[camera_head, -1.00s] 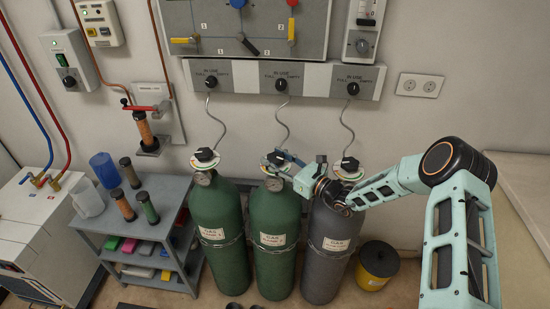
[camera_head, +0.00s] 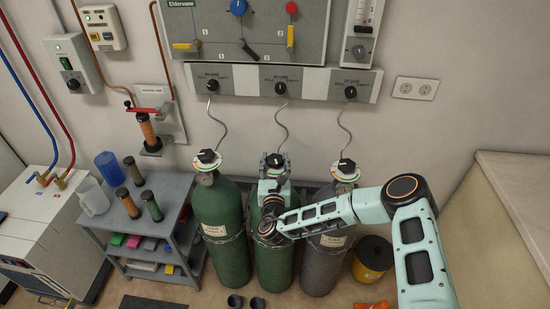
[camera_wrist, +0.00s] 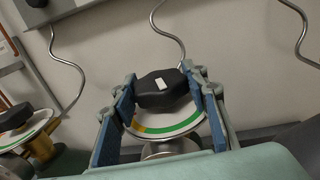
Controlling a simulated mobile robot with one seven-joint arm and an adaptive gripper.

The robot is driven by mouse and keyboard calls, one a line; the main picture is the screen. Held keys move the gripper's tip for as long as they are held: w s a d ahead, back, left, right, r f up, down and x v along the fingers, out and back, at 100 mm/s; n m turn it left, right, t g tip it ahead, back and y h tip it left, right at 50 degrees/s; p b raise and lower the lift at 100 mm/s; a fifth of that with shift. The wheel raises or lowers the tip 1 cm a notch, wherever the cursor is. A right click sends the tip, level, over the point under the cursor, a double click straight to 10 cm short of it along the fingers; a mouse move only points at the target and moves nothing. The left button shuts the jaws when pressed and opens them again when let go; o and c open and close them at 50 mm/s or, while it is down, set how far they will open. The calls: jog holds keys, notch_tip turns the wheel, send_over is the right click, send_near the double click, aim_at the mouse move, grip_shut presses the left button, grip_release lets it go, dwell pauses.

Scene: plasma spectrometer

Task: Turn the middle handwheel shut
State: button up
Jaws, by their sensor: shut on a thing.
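The middle handwheel (camera_head: 275,160) is a black knob with a white mark, above a dial on top of the middle green cylinder (camera_head: 257,245). It also shows in the wrist view (camera_wrist: 160,94), over a green, white and orange dial ring (camera_wrist: 180,128). My gripper (camera_head: 274,166) is at this handwheel, its body on the near side. In the wrist view its blue-padded fingers (camera_wrist: 157,86) stand on either side of the knob and are shut on it. The dial's near side is partly hidden by the gripper in the head view.
The left handwheel (camera_head: 207,157) tops another green cylinder, and the right handwheel (camera_head: 346,167) tops a grey one. Thin hoses run up to the wall panel (camera_head: 315,83). A grey shelf cart (camera_head: 170,215) stands left. A yellow bin (camera_head: 371,262) stands right.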

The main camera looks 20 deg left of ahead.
jog(key=m+h, duration=0.2)
jog(key=h, duration=0.1)
jog(key=m+h, duration=0.2)
jog(key=h, duration=0.1)
jog(key=shift+f+t, duration=0.15)
jog(key=shift+t, duration=0.25)
jog(key=m+h+b, duration=0.1)
jog(key=h, duration=0.1)
jog(key=m+h+b, duration=0.1)
jog(key=h, duration=0.1)
jog(key=shift+f+m+g, duration=0.15)
jog(key=shift+m+g, duration=0.15)
jog(key=m+g+h+b, duration=0.1)
jog(key=h+b, duration=0.2)
jog(key=shift+m, duration=0.4)
jog(key=m+g+h+b, duration=0.2)
jog(key=h+b, duration=0.1)
jog(key=b, duration=0.3)
jog(key=shift+m+b, duration=0.3)
jog(key=shift+b, duration=0.1)
jog(key=shift+h+b, duration=0.3)
jog(key=shift+b, duration=0.2)
jog(key=m+g+h+b, duration=0.1)
jog(key=b, duration=0.1)
jog(key=shift+r+b, duration=0.3)
jog(key=shift+r, duration=0.05)
jog(key=shift+w+r, duration=0.1)
jog(key=shift+r, duration=0.1)
